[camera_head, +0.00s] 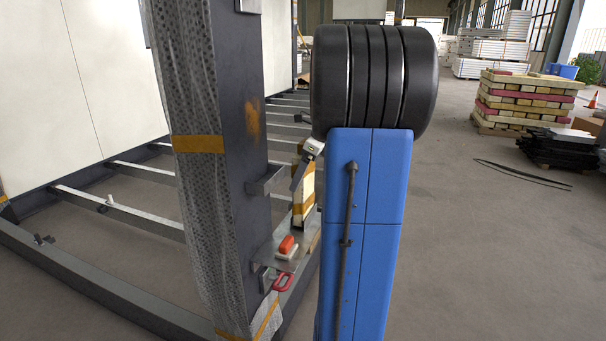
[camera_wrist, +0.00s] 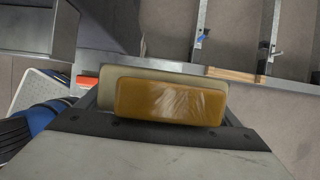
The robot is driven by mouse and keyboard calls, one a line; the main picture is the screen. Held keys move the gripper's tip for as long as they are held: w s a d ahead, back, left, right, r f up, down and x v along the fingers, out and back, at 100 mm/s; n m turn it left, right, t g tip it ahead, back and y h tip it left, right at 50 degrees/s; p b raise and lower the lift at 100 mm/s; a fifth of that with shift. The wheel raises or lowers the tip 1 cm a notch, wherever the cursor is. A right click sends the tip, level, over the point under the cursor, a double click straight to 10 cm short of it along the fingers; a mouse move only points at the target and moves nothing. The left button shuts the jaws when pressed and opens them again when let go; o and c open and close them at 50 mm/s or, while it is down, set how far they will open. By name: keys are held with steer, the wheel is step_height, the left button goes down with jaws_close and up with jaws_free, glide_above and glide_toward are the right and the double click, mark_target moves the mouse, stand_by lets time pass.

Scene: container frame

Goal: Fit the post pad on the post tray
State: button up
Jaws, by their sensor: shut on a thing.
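My gripper (camera_head: 306,165) is partly hidden behind my blue column in the head view. In the wrist view my gripper (camera_wrist: 165,118) is shut on the post pad (camera_wrist: 170,101), an ochre block with a cream layer behind it. In the head view a cream and ochre piece shows below the gripper, but I cannot tell it surely from the background. The post tray (camera_head: 264,258) is a small grey metal shelf low on the dark post. The gripper is above it and to the right. I see no contact between pad and tray.
The dark post (camera_head: 239,150), partly in bubble wrap, stands left of my gripper. A bracket (camera_head: 266,180) juts from it above the tray. Steel floor beams (camera_head: 118,212) lie behind.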

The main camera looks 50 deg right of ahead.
steer(key=shift+f, duration=0.35)
steer(key=o, duration=1)
steer(key=v, duration=1.7)
steer(key=shift+r, duration=0.15)
steer(key=shift+s, duration=0.1)
